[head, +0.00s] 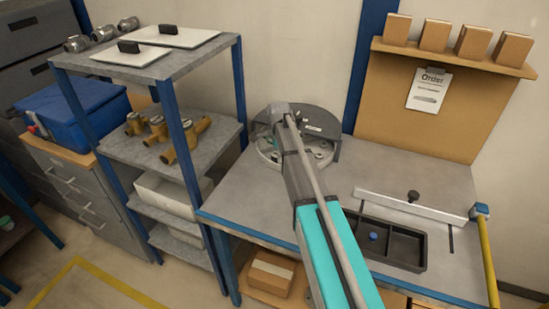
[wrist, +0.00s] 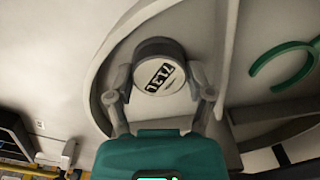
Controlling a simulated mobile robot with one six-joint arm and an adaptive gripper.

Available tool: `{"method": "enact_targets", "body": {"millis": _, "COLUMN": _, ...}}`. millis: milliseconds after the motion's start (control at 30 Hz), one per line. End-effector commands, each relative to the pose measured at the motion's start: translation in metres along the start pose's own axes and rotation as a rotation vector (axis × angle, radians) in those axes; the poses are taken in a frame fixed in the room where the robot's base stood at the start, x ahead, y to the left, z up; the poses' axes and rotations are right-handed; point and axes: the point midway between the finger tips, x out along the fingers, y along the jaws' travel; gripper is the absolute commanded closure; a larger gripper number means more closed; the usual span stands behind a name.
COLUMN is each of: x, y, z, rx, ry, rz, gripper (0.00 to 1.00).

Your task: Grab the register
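The register (wrist: 160,72) is a short dark grey cylinder with a pale face and a black-and-white number label. In the wrist view it lies between the two fingers of my gripper (wrist: 160,82). One fingertip is close to each side of it, and I cannot tell whether they touch or press on it. In the head view my arm reaches over the bench to a round grey fixture (head: 268,157) with a dark raised rim at the back. My gripper (head: 282,118) is over this fixture, and the register cannot be made out there.
A green C-shaped piece (wrist: 283,66) lies right of the register. On the bench, a black divided tray (head: 392,243) holds a small blue part, near a pale raised bar (head: 410,206). A shelf rack (head: 172,160) with brass fittings stands left. Boxes line a wall shelf (head: 455,58).

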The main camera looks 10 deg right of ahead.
Motion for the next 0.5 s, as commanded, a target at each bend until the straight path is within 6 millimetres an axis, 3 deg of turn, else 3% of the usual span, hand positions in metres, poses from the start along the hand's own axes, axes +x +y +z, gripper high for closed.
{"method": "enact_targets", "body": {"millis": 33, "x": 0.0001, "y": -0.0002, "z": -0.0002, "rx": 0.000, "ry": 0.000, "rz": -0.001, "gripper": 0.56}}
{"method": "enact_targets", "body": {"millis": 200, "x": 0.0002, "y": -0.0002, "z": -0.0002, "rx": 0.000, "ry": 0.000, "rz": -0.001, "gripper": 0.84}}
{"method": "enact_targets", "body": {"millis": 500, "x": -0.0004, "y": -0.0002, "z": -0.0003, "rx": 0.000, "ry": 0.000, "rz": -0.001, "gripper": 0.85}}
